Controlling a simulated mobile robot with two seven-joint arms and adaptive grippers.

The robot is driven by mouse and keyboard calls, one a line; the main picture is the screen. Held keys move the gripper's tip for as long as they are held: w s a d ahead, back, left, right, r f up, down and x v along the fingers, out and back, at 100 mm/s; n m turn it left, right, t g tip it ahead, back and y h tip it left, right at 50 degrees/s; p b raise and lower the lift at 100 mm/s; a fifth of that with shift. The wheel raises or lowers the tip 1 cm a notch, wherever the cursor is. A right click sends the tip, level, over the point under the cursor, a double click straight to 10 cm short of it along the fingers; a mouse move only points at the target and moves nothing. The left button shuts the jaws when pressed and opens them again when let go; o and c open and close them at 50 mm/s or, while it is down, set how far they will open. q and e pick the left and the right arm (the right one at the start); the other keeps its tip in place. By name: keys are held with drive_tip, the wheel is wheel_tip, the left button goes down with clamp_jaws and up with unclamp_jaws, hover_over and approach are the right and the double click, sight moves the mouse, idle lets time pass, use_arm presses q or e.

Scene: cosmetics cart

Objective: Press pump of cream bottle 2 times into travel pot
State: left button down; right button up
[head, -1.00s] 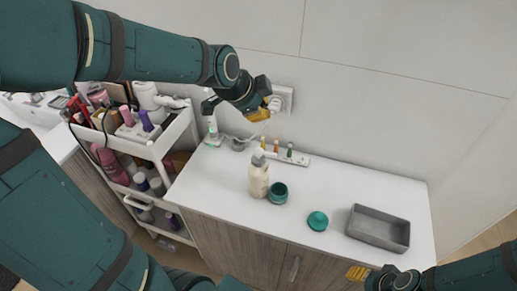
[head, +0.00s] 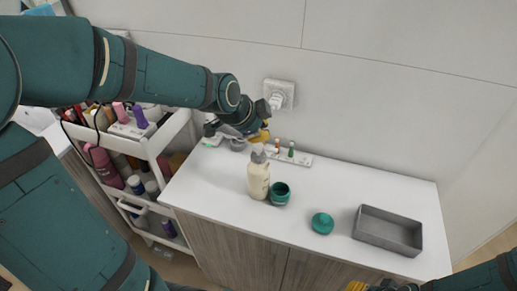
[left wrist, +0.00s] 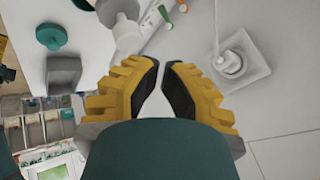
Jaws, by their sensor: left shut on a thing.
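The cream bottle (head: 258,181), cream-coloured with a greyish pump top (head: 258,155), stands upright on the white counter. The open teal travel pot (head: 280,194) stands close at its right, and its teal lid (head: 323,223) lies farther right. My left gripper (head: 263,138) is just behind and above the pump top; contact cannot be told. In the left wrist view its yellow fingers (left wrist: 161,66) are close together, with no held thing visible between them. The pump (left wrist: 127,36) shows beyond the fingertips there. My right gripper (head: 357,287) is partly cut off at the bottom edge.
A grey tray (head: 388,232) sits at the counter's right. A power strip (head: 300,158) with several plugs lies behind the bottle, below a wall socket (head: 279,94). A loaded white cart (head: 150,146) stands left. The counter front is clear.

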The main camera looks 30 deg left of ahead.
use_arm(q)
drive_tip(key=shift+f, duration=0.1)
idle(1.3)
drive_tip(key=shift+f+b, duration=0.3)
drive_tip(key=shift+b, duration=0.2)
drive_tip(key=shift+f+b, duration=0.8)
drive_tip(key=shift+f, duration=0.05)
idle(0.8)
drive_tip(key=shift+r, duration=0.1)
idle(0.4)
drive_tip(key=shift+r+p, duration=0.85)
drive_tip(key=shift+r, duration=0.35)
wheel_tip(320, 180, up, 5)
drive_tip(key=p, duration=0.3)
